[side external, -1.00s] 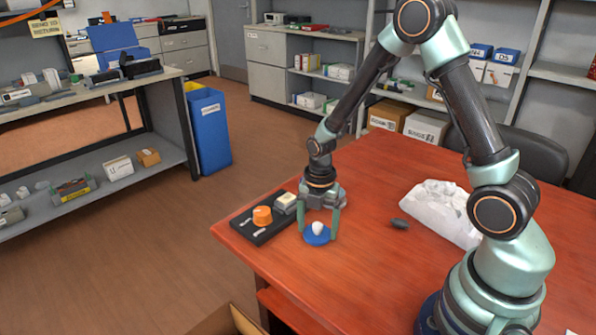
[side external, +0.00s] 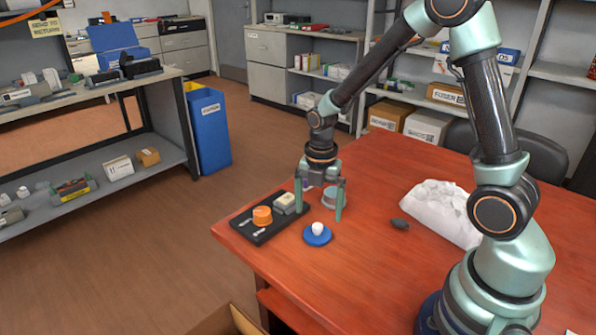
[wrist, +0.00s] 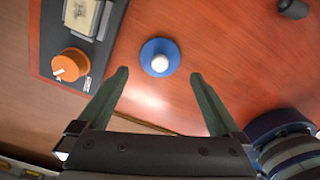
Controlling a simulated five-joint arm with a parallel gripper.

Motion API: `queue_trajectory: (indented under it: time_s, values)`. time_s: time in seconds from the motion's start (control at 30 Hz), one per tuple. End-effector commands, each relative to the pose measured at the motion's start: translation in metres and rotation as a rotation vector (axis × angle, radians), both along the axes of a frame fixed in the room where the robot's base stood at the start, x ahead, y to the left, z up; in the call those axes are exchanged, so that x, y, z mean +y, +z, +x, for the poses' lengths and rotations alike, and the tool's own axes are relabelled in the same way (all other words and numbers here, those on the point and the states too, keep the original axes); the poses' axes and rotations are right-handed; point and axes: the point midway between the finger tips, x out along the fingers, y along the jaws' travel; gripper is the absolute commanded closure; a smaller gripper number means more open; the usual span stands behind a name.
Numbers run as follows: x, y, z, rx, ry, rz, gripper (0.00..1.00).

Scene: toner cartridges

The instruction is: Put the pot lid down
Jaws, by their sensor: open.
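The pot lid is a blue disc (side external: 317,236) with a white round knob. It lies flat on the red-brown table (side external: 370,270), just right of the black tray. My gripper (side external: 319,217) is open and empty, with its two green fingers apart. In the side view the fingers hang behind and above the lid. In the wrist view the lid (wrist: 148,56) lies clear beyond the fingertips of my gripper (wrist: 160,75), touching neither.
A black tray (side external: 262,240) beside the lid holds an orange knob-like piece (side external: 262,215) and a pale block (side external: 285,201). A small dark object (side external: 400,224) and a crumpled white bag (side external: 440,208) lie to the right. The table front is clear.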

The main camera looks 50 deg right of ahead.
Motion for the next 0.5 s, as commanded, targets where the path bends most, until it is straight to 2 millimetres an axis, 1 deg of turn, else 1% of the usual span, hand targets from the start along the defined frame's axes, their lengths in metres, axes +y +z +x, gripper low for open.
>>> queue_trajectory:
  time_s: [0.03,0.2,0.3,0.4,0.5]
  values:
    - [0.000,0.012,0.002,-0.008,0.000,-0.001,0.00]
    - [0.000,0.042,0.001,-0.005,0.000,0.000,0.00]
    - [0.000,0.053,0.001,-0.002,0.000,0.000,0.00]
    - [0.000,0.060,0.001,-0.002,-0.002,0.000,0.00]
    - [0.001,0.068,-0.001,-0.015,-0.043,-0.001,0.00]
